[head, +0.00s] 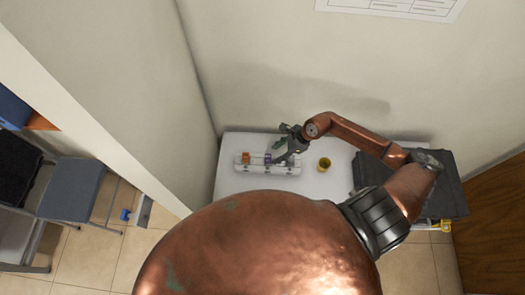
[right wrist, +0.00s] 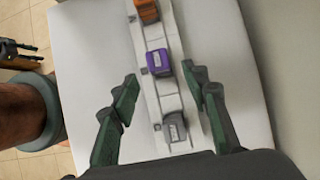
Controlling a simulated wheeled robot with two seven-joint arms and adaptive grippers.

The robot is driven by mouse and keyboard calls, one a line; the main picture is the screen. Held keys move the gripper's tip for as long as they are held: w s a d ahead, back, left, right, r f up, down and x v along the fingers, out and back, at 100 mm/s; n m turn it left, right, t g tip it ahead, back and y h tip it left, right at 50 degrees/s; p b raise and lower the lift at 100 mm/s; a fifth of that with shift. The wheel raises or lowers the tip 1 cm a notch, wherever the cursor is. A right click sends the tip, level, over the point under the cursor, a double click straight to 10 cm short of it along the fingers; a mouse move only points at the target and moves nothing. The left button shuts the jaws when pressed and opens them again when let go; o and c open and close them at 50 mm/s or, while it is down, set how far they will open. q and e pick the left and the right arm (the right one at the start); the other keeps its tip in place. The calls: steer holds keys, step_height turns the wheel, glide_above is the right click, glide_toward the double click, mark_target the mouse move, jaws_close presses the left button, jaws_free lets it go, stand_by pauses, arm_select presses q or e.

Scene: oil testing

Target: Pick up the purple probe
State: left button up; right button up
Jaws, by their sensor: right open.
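The purple probe (head: 268,158) stands in a long white rack (head: 240,168) on the white table, between an orange probe (head: 246,157) and a grey one. In the right wrist view the purple probe (right wrist: 158,62) is seen from above, near the line between my fingertips. My right gripper (right wrist: 160,78) is open, with a finger on each side of the rack and nothing held. In the head view, my right gripper (head: 289,147) hangs over the rack and hides part of its right half.
A dark case (head: 447,185) lies at the table's right end, partly behind my right arm. A grey probe (right wrist: 174,130) sits in the rack near my right finger. Walls stand behind and left of the table.

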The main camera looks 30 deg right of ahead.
mark_target(268, 159)
steer(key=shift+w+a+f, duration=0.2)
steer(key=shift+a+f, duration=0.1)
steer(key=shift+f, duration=0.1)
steer(key=shift+a+f, duration=0.3)
steer(key=shift+f, duration=0.35)
steer(key=x, duration=0.1)
steer(key=p+x, duration=0.1)
steer(key=x, duration=0.2)
steer(key=shift+w+p, duration=0.3)
steer(key=shift+a+f, duration=0.15)
steer(key=shift+f, duration=0.15)
steer(key=c, duration=0.5)
arm_select(q)
steer(key=shift+s+a+r, duration=0.1)
steer(key=shift+s+r, duration=0.05)
steer(key=shift+r, duration=0.3)
steer(key=shift+s+a+r, duration=0.1)
steer(key=shift+s+r, duration=0.05)
steer(key=shift+r, duration=0.3)
arm_select(e)
jaws_close()
